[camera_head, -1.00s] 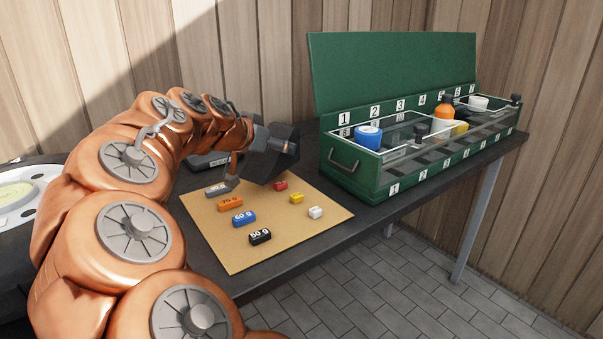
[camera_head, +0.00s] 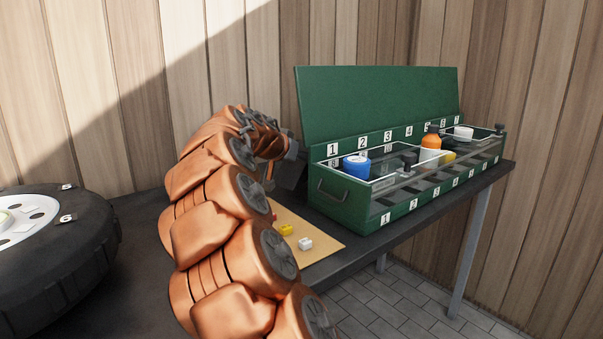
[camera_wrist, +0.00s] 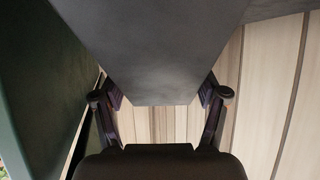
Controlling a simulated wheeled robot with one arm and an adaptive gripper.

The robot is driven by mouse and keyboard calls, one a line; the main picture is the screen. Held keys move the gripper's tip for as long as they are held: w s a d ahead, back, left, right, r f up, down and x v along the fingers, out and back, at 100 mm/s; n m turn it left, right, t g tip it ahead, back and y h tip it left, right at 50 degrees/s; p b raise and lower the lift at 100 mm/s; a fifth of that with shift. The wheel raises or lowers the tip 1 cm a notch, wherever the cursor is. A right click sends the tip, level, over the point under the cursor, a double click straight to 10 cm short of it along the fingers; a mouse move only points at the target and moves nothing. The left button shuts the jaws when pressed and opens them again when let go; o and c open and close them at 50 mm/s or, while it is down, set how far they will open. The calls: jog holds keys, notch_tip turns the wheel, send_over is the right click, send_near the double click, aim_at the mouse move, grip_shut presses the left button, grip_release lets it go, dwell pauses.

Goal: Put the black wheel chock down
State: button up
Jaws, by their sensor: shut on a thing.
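The black wheel chock (camera_wrist: 155,45) fills the upper middle of the wrist view as a broad dark grey block, its lower end between my two fingers. My gripper (camera_wrist: 161,94) is shut on it, a finger on each side. In the head view the chock (camera_head: 292,174) is a dark shape beside the left end of the green toolbox, partly hidden by my wrist. It appears held above the back of the workbench, but I cannot tell how high. My fingertips are hard to make out in the head view.
The green toolbox (camera_head: 337,212) stands open at the right, holding bottles and a blue-lidded jar (camera_head: 357,166). A tan mat (camera_head: 318,252) with small yellow and white blocks is partly behind my arm. A tyred wheel (camera_head: 62,262) lies at the left; dark bench between is bare.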

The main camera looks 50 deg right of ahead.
jog(key=shift+d+f, duration=0.15)
jog(key=shift+d, duration=0.6)
jog(key=shift+w+f+b, duration=0.1)
jog(key=shift+f+b, duration=0.7)
jog(key=shift+f, duration=0.8)
jog(key=shift+f, duration=0.1)
jog(key=o, duration=1.5)
